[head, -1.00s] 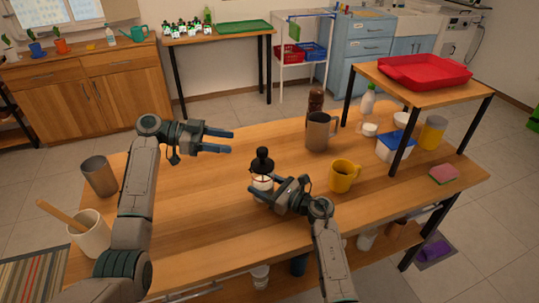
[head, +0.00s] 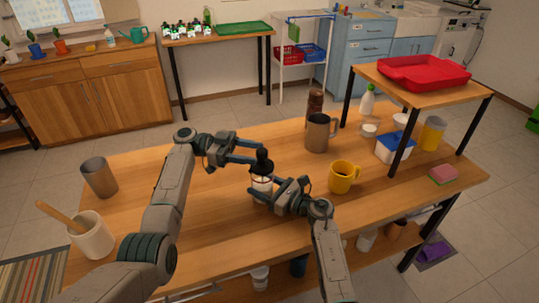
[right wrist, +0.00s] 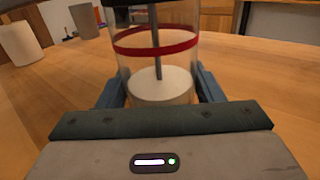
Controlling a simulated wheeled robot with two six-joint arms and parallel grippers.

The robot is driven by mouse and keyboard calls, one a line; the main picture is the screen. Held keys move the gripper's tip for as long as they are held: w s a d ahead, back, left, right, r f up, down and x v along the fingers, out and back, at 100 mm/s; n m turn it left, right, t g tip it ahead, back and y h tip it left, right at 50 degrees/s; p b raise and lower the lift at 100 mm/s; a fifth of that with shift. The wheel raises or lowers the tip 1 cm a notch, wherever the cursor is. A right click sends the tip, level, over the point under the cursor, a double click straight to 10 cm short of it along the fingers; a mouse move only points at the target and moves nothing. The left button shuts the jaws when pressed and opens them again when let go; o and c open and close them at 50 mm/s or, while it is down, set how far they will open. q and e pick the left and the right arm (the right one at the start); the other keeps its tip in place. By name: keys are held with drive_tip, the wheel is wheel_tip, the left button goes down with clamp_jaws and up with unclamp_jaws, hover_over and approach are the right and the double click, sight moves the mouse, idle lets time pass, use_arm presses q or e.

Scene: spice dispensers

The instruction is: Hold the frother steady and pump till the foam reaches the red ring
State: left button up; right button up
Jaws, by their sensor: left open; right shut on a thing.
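The frother (head: 262,188) stands upright on the wooden table, a clear glass body with a black lid and knob. In the right wrist view its glass (right wrist: 180,62) shows a red ring (right wrist: 155,43) high on the wall, a grey rod down the middle and white content low down, well below the ring. My right gripper (right wrist: 160,92) is shut on the frother's glass body, a finger on each side. My left gripper (head: 264,156) is open, its fingers at the black knob on top of the frother; whether they touch it I cannot tell.
A yellow mug (head: 342,178) stands just right of my right gripper, and a brown metal pitcher (head: 319,134) stands behind it. A metal cup (head: 98,178) and a white crock (head: 92,236) stand at the left. The table's middle left is fairly clear.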

sight(270, 166)
use_arm(q)
drive_tip(key=x, duration=0.5)
drive_tip(key=shift+s+d, duration=0.1)
drive_tip(key=shift+d, duration=0.25)
